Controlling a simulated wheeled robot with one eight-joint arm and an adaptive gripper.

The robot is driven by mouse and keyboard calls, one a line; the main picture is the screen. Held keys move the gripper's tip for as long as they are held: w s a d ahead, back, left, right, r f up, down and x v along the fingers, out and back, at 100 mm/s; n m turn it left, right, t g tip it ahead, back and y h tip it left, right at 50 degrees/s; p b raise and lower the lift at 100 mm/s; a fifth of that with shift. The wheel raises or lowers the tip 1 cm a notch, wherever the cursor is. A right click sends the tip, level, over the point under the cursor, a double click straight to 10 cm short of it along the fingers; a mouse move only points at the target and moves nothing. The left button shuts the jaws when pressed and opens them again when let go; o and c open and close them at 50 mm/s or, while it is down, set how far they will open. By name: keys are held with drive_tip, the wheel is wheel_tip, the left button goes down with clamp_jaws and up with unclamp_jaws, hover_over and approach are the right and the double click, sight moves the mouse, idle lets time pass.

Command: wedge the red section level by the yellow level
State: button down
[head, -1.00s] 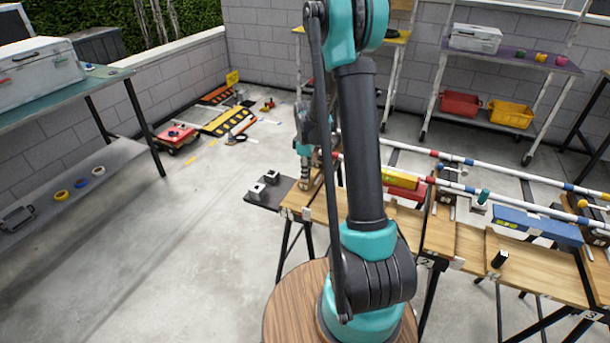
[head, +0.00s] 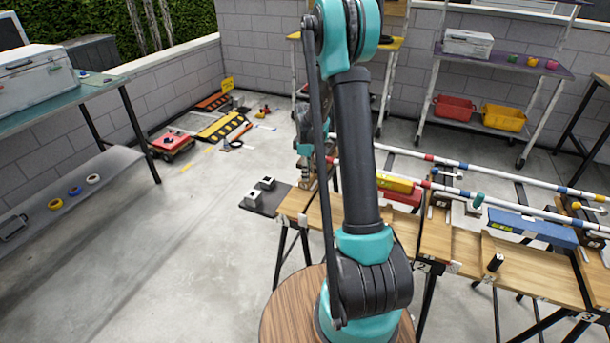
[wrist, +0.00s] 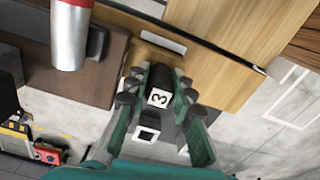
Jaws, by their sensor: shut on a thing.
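The yellow level (head: 395,184) lies on the red section (head: 403,198) on the bench, partly behind my arm in the head view. A red-ended white pipe (wrist: 70,35) shows in the wrist view. My gripper (wrist: 160,82) is shut on a black block with a white face marked 3 (wrist: 158,98). It is by the left end of the wooden bench (wrist: 215,50). In the head view my gripper (head: 307,178) is small and what it holds cannot be made out.
A dark mat (head: 277,203) with two white-topped black blocks (head: 258,193) is left of the bench.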

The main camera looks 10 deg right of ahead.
drive_tip(key=shift+w+d, duration=0.45)
drive_tip(key=shift+w, duration=0.15)
drive_tip(key=shift+w+d, duration=0.1)
drive_tip(key=shift+w, duration=0.05)
drive_tip(key=c, duration=1.2)
unclamp_jaws()
drive_tip(key=shift+d, duration=0.1)
drive_tip(key=o, duration=0.5)
drive_tip(key=shift+r, duration=0.1)
